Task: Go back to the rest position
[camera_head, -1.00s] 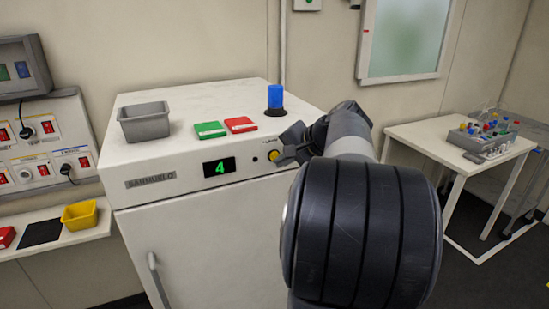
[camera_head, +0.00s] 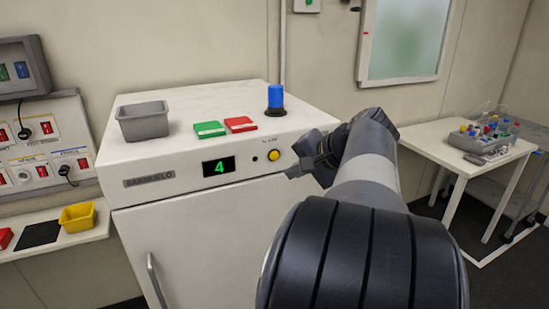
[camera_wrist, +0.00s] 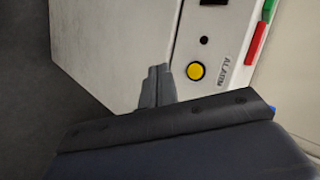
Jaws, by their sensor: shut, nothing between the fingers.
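My gripper (camera_head: 291,172) is in front of the upper right part of the white incubator cabinet (camera_head: 215,235), just right of and below its yellow alarm button (camera_head: 273,155). It holds nothing. In the wrist view the closed fingers (camera_wrist: 157,86) point toward the cabinet front, beside the yellow button (camera_wrist: 195,71), and appear apart from it. The cabinet's display (camera_head: 219,167) reads a green 4.
On the cabinet top stand a grey bin (camera_head: 143,121), a green box (camera_head: 209,129), a red box (camera_head: 240,124) and a blue lamp (camera_head: 276,98). A yellow bin (camera_head: 78,217) sits on a left shelf. A white table (camera_head: 445,146) at right carries a device with colourful caps (camera_head: 483,138).

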